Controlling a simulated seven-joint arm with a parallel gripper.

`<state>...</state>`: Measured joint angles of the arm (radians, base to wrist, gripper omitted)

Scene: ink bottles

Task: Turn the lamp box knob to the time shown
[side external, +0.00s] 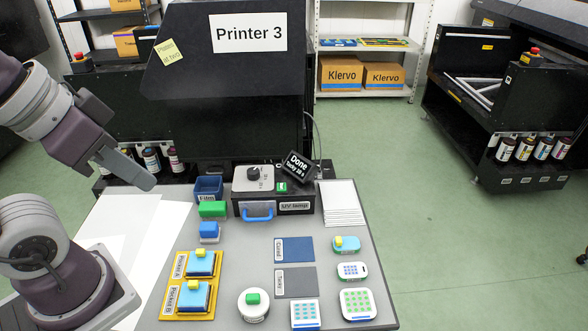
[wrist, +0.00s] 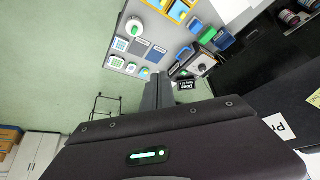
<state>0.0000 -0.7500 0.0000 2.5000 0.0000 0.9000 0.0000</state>
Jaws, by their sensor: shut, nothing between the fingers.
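The lamp box (side external: 270,206), labelled "UV lamp", stands at the back of the grey table with a blue handle on its front. Its black knob (side external: 253,173) sits on the pale top panel with small marks around it; the marks are too small to read. A tilted black display (side external: 299,167) on the box reads "Done" with a smaller line that looks like "tacky 30 s". My gripper (side external: 150,184) is shut and empty, up and left of the box, apart from it. In the wrist view the knob (wrist: 201,67) and display (wrist: 185,86) lie beyond my fingers (wrist: 158,78).
A blue "Film" bin (side external: 208,188) and green and blue blocks (side external: 212,209) stand left of the box. White sheets (side external: 341,203) lie right of it. Printer 3 (side external: 230,100) rises behind.

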